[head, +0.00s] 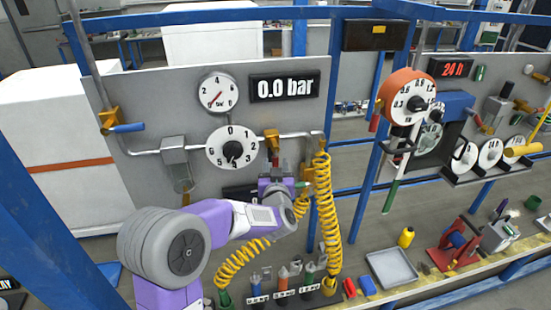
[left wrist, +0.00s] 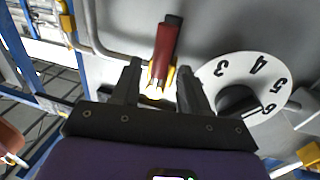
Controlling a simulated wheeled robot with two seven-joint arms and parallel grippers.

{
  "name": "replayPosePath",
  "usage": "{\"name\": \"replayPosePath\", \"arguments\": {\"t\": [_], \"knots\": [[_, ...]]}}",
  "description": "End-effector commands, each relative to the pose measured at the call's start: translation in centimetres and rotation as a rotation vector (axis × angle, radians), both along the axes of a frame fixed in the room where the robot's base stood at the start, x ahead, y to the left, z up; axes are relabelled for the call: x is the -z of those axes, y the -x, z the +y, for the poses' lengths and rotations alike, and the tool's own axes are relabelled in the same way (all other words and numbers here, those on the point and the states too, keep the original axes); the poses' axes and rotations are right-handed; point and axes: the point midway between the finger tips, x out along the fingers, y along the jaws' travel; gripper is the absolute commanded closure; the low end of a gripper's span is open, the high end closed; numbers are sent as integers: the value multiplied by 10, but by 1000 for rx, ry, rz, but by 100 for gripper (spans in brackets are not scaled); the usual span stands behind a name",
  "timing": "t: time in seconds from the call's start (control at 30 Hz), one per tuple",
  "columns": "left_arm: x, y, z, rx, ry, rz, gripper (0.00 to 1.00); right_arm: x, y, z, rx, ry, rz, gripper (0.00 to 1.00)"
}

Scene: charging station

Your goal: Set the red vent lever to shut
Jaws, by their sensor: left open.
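The red vent lever (left wrist: 164,48) shows in the left wrist view, with a dark tip and a yellow valve part (left wrist: 157,77) at its base. My left gripper (left wrist: 160,84) is open, with one finger on each side of that base; I cannot tell whether either touches. In the head view my left gripper (head: 278,185) is at the panel, below the yellow valve (head: 271,140). It hides much of the lever there. My right gripper is not in view.
A numbered white dial (head: 232,148) is left of the valve, with a gauge (head: 217,92) and a "0.0 bar" display (head: 284,86) above. A coiled yellow hose (head: 324,220) hangs close to the right of my gripper. A grey tray (head: 392,268) lies on the bench.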

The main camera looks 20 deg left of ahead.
Motion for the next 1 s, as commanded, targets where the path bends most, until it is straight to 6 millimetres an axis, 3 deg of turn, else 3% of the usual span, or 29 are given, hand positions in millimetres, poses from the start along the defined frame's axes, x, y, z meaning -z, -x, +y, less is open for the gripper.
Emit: {"name": "replayPosePath", "arguments": {"t": [0.23,0.6,0.9,1.0], "knots": [[0,-26,13,1,0,1,55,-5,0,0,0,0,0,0],[1,-31,15,2,0,1,55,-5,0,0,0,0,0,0],[1,-31,15,2,0,1,100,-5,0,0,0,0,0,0],[1,-31,15,2,0,1,100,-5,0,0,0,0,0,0]]}}
